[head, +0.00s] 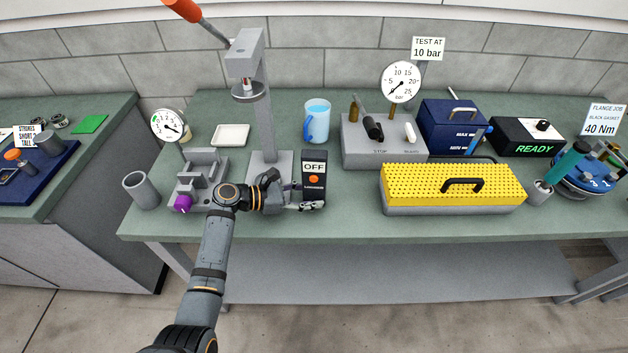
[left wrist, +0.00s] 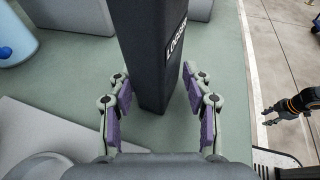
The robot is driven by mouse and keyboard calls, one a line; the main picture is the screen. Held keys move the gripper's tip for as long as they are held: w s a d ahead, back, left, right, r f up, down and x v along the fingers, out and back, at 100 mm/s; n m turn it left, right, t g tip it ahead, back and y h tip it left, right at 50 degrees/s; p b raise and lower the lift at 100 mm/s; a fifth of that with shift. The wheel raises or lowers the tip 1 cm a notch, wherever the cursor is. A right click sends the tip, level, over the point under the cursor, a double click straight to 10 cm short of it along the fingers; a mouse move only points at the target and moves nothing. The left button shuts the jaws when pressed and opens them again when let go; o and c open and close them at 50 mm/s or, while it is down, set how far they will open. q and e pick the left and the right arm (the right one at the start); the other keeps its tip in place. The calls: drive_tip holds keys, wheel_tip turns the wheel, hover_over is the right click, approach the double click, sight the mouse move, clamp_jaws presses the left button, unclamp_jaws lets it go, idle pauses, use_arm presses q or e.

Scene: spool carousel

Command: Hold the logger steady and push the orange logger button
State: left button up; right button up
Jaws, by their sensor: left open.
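The logger (head: 321,189) is an upright black box on the bench, with a white OFF display (head: 314,167) and an orange button (head: 314,180) on its front. My left gripper (head: 296,194) is low at its left side. In the left wrist view, the logger (left wrist: 152,50) stands between the purple pads of my open left gripper (left wrist: 156,92), with small gaps on both sides. The button is out of sight there. My right gripper (left wrist: 272,115) shows small at the right of the left wrist view, apart from the logger; its jaw state is unclear.
A grey press stand (head: 268,130) rises behind my left gripper. A blue cup (head: 317,122) stands behind the logger. A yellow perforated case (head: 452,188) lies to the right, with bare bench between. A purple-knobbed vise (head: 200,170) stands left.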

use_arm(q)
drive_tip(key=shift+w+d+f, duration=0.1)
drive_tip(key=shift+d, duration=0.05)
use_arm(e)
drive_tip(key=shift+s, duration=0.25)
use_arm(q)
drive_tip(key=c, duration=0.8)
use_arm(e)
clamp_jaws()
drive_tip(key=shift+d, duration=0.1)
idle(0.5)
